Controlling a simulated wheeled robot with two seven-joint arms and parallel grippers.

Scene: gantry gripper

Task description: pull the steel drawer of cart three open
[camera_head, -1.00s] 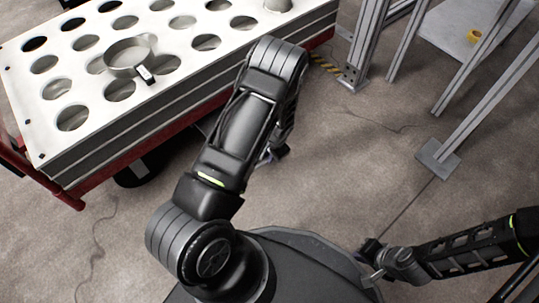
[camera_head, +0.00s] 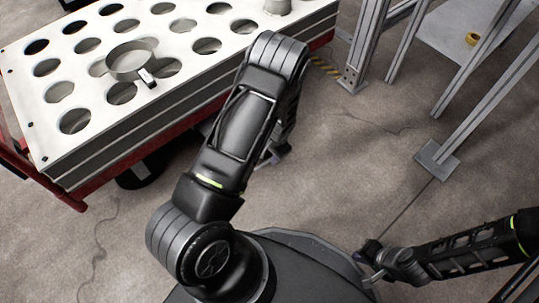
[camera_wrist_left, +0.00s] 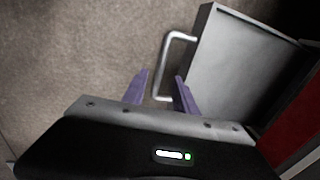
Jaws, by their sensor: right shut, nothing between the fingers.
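The steel drawer (camera_wrist_left: 240,62) stands out from the red cart side (camera_wrist_left: 303,118) in the left wrist view, and part of its inside shows. Its U-shaped bar handle (camera_wrist_left: 165,62) is on its left face. My left gripper (camera_wrist_left: 161,86) has its two purple fingers apart, with the handle's near end in the gap between them; I cannot tell whether they touch it. In the head view only a little of my left gripper (camera_head: 275,154) shows below the arm, and the drawer is hidden. My right gripper (camera_head: 367,255) is shut and empty at the lower right.
The cart's white top (camera_head: 100,92) has rows of round holes, with a metal ring (camera_head: 130,60) on it. Aluminium posts (camera_head: 365,45) stand on the right, one on a floor plate (camera_head: 437,160). The floor between cart and posts is mostly clear.

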